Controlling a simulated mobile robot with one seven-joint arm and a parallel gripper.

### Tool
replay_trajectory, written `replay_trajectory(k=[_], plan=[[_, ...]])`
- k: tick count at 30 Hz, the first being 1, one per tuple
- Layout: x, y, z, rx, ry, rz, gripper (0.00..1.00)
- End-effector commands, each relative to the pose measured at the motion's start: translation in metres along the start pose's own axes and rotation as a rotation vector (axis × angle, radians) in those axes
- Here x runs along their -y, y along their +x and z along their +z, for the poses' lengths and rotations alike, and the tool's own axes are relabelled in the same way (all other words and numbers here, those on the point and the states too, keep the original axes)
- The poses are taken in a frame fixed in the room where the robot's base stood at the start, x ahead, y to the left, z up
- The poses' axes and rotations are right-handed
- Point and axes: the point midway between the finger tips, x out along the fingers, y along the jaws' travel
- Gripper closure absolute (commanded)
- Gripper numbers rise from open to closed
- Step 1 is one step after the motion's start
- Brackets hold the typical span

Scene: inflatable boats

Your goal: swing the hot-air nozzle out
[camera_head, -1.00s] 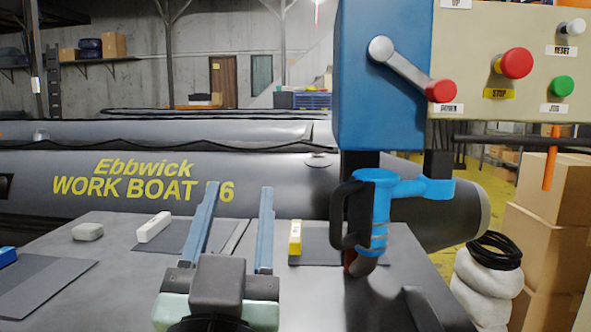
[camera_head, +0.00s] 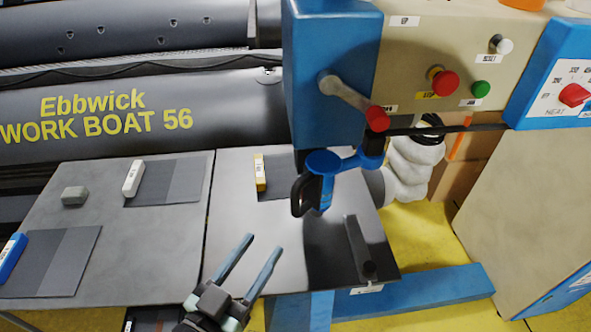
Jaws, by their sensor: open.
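The hot-air nozzle is most likely the blue swivel piece (camera_head: 322,168) with a black loop handle (camera_head: 302,194), below the blue machine head (camera_head: 330,80). A blue arm joins it to a bracket at its right. Its lower end hangs over the dark table. My gripper (camera_head: 262,250) is open and empty, with two long blue-grey fingers over the front of the table. It is in front of and to the left of the nozzle, apart from it.
A lever with a red knob (camera_head: 377,119) sits on the machine head, beside a panel with a red stop button (camera_head: 445,83). A black bar (camera_head: 358,248) stands on the table right of the nozzle. Grey sheets and small blocks lie on the left tabletop (camera_head: 120,250).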

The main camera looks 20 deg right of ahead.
Motion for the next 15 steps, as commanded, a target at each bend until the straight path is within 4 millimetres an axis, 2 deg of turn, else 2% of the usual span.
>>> replay_trajectory(k=[3, 7, 15], plan=[[-0.003, -0.002, -0.005, -0.012, -0.006, 0.01, 0.48], [-0.005, 0.009, -0.005, -0.016, -0.008, 0.016, 0.48], [-0.005, 0.063, -0.008, -0.015, -0.007, 0.016, 0.48]])
